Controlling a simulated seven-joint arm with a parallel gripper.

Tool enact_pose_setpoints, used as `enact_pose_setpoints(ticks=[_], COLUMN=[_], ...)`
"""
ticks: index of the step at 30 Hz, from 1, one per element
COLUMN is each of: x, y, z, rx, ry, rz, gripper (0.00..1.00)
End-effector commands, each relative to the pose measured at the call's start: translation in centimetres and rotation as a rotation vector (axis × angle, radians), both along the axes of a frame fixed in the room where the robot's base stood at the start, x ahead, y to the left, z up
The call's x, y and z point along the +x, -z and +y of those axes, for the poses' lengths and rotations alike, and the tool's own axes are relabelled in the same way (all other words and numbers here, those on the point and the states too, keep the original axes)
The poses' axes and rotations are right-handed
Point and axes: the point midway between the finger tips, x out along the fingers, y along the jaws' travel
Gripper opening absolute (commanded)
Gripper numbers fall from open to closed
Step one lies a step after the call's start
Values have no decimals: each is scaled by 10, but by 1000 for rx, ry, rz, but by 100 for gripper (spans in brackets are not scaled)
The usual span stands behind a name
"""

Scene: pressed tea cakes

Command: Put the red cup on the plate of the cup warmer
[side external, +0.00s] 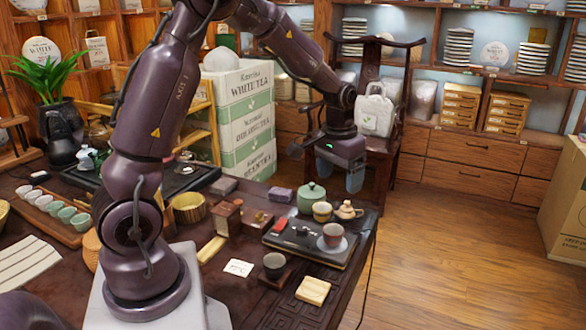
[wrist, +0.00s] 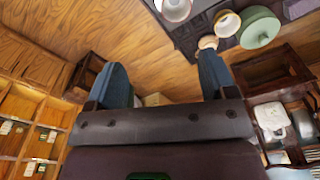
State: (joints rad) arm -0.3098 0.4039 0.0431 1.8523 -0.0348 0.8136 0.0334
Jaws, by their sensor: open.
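A reddish-brown cup (side external: 333,235) stands upright on a whitish disc (side external: 345,247) on the dark tea tray, near the table's right edge. A cup that seems the same one shows at the top of the wrist view (wrist: 176,9), partly cut off. My gripper (side external: 340,178) is open and empty, above and behind the tray, apart from the cup. Its fingers also show in the wrist view (wrist: 160,76).
A green lidded pot (side external: 311,197), a yellowish cup (side external: 322,211) and a clay figure (side external: 347,211) stand close behind the reddish-brown cup. A dark cup (side external: 274,265) on a wooden base stands in front of the tray. A chair (side external: 385,165) stands beyond the table; open floor lies right.

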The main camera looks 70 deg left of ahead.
Motion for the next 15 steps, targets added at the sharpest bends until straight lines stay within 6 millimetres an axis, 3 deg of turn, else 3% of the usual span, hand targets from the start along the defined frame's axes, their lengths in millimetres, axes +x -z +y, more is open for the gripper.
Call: enact_pose_setpoints(ticks=[1, 6, 10, 15], x=[-8, -49, -90, -142], y=[-26, -86, -116, -134], z=[-15, -61, -92, -119], rx=[10, 34, 50, 66], ry=[29, 118, 187, 267], rz=[-39, -147, -228, -328], gripper=[78, 78, 78, 78])
